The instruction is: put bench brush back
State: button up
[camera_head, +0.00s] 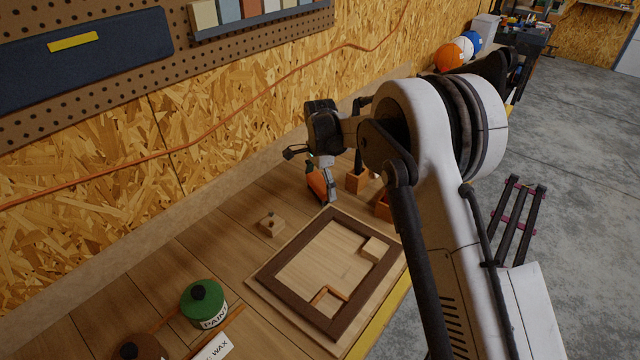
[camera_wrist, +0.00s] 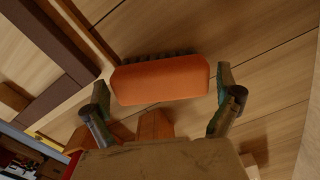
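The bench brush (camera_head: 316,188) is an orange block on the planks, below my gripper and partly hidden by it. In the wrist view the brush (camera_wrist: 160,80) lies crosswise between the two fingers, with dark bristles along its far edge. My gripper (camera_wrist: 162,88) is open, with one finger near each end of the brush. A small gap shows at the right end; contact at the left end is hard to tell. In the head view my gripper (camera_head: 322,180) points down at the brush, and its fingers are partly hidden.
Small wooden boxes (camera_head: 355,182) (camera_head: 383,208) stand right of the brush, close to my arm. A dark-framed wooden tray (camera_head: 274,272) lies in front. A knobbed wooden block (camera_head: 271,225) and a green paint can (camera_head: 203,303) are at left. The chipboard wall (camera_head: 230,125) rises behind.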

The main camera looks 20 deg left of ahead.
aim_at(322, 181)
notch_tip(322, 181, up, 12)
jog(key=b, duration=0.1)
jog(key=shift+r, duration=0.2)
dwell(0.5)
jog(key=s+d+r+n+t, duration=0.1)
jog(key=s+d+r, duration=0.35)
jog(key=d, duration=0.45)
jog(key=s+d+r+n+t+y, duration=0.1)
jog(key=s+d+r+n, duration=0.15)
jog(key=d+r, duration=0.5)
jog(key=s+d+r+n+t, duration=0.1)
jog(key=s+d+r, duration=0.3)
jog(key=d, duration=0.6)
jog(key=s+d+f+n+t, duration=0.2)
jog(key=s+d+f, duration=0.1)
jog(key=s+d, duration=0.6)
jog(key=s+d+f+n+t+h, duration=0.1)
jog(key=s+d+f+n+t, duration=0.1)
jog(key=s+d, duration=0.6)
jog(key=s+f, duration=0.1)
jog(key=s, duration=0.6)
jog(key=shift+s+d, duration=0.2)
jog(key=shift+d, duration=0.2)
